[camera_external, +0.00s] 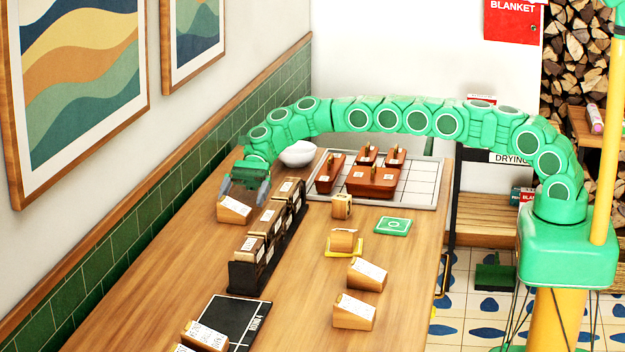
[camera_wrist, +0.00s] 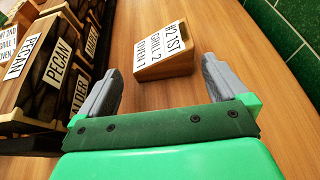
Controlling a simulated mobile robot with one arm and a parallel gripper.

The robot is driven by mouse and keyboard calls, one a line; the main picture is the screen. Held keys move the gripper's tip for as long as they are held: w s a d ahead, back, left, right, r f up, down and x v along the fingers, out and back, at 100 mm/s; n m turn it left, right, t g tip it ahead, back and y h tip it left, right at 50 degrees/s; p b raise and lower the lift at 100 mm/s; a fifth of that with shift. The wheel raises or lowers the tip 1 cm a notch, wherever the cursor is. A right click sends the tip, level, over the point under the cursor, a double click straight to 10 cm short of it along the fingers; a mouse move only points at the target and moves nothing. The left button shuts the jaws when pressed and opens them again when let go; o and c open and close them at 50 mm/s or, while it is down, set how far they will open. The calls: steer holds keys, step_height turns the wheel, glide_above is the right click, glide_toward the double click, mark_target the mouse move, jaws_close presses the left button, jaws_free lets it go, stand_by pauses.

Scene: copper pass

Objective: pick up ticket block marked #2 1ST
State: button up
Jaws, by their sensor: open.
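The ticket block marked #2 1ST (camera_wrist: 165,68) is a wooden wedge with a white label that also reads GRILL 2 and OVEN 1. It stands alone on the wooden counter, and in the external view the block (camera_external: 233,213) is left of the black rack, its label unreadable there. My gripper (camera_external: 247,185) is above and just behind the block. In the wrist view my gripper (camera_wrist: 160,75) has its grey fingers wide apart and empty, with the block beyond the fingertips, between their lines.
The black rack (camera_external: 243,277) of labelled blocks stands close to the right of the block. A green tiled wall (camera_wrist: 290,25) is near on the other side. A white bowl (camera_external: 298,154) and a tray of brown dishes (camera_external: 425,185) stand farther back.

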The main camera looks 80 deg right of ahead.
mark_target(238, 203)
steer(key=x, duration=0.5)
steer(key=shift+w, duration=0.1)
steer(key=c, duration=0.8)
steer(key=shift+r, duration=0.2)
